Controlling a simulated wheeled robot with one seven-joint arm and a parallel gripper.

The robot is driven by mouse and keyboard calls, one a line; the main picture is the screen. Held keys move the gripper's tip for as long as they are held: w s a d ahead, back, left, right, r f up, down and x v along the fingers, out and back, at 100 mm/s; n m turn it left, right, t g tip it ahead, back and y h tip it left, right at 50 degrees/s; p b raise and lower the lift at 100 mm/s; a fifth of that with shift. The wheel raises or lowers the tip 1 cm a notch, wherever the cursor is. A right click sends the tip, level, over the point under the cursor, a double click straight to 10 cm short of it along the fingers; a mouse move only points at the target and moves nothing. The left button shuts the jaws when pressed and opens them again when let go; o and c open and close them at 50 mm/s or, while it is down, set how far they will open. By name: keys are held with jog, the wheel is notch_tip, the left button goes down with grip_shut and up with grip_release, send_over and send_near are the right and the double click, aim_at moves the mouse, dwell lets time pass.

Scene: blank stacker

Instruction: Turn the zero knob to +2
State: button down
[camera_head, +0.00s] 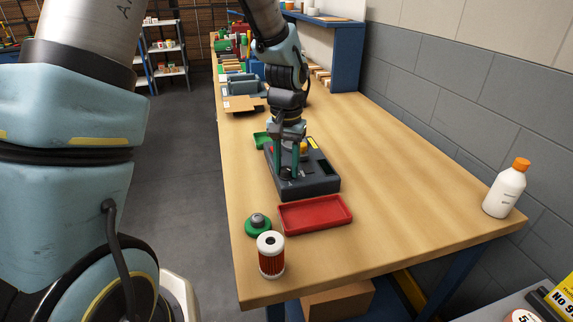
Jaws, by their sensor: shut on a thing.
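A dark grey instrument box (322,187) sits on the wooden bench behind the red tray. My gripper (288,177) points down onto the near left part of the box's top. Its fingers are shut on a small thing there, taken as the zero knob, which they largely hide. The knob's pointer and the scale marks are too small to read. A yellow part (304,148) and a dark display-like window (317,161) show on the box to the right of the fingers.
A red tray (315,226) lies just in front of the box. A green round part (257,226) and a white-capped red filter (271,262) stand near the left edge. A white bottle (504,190) stands right; the bench between is clear.

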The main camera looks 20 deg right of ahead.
aim_at(286, 169)
jog(key=shift+m, duration=0.3)
jog(key=shift+c, duration=2.4)
grip_release()
notch_tip(286, 169, up, 11)
jog(key=b, duration=0.2)
jog(key=shift+f, duration=0.1)
jog(key=a+f+n, duration=0.2)
jog(key=a, duration=0.7)
jog(key=s+a+f+n+t, duration=0.1)
jog(key=a+f+n, duration=0.1)
jog(key=a, duration=0.8)
jog(key=s+a+f+n, duration=0.1)
jog(key=a+f+n, duration=0.1)
jog(key=a, duration=0.7)
jog(key=shift+s+a+f+n+t, duration=0.25)
jog(key=shift+f+n+t, duration=0.1)
jog(key=shift+n, duration=0.45)
